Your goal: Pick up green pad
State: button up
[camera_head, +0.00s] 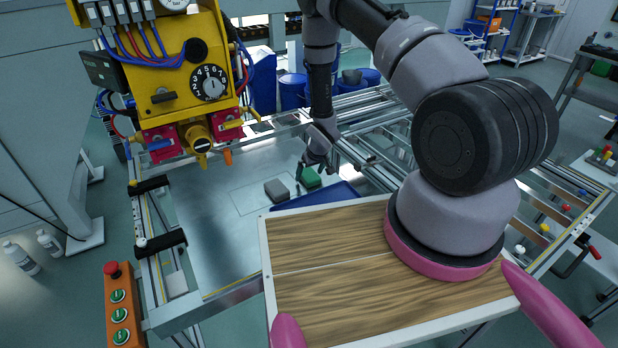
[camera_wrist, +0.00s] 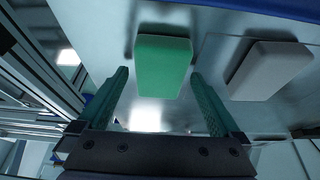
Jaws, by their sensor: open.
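The green pad (camera_wrist: 162,66) lies flat on the metal panel, ahead of my gripper in the wrist view. It also shows in the head view (camera_head: 311,178), partly beside my gripper. My gripper (camera_wrist: 158,95) is open, with one green-lined finger to the left of the pad and one to the right. The pad sits beyond and between the fingertips, and nothing is held.
A grey pad (camera_head: 276,189) lies left of the green one; the wrist view shows it on the right (camera_wrist: 270,70). A blue tray (camera_head: 318,197) edge lies close by. A wooden-topped board (camera_head: 325,240) is nearer. The panel's left part is clear.

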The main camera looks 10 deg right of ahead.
jog(key=shift+f, duration=0.25)
dwell(0.3)
jog(key=c, duration=1.3)
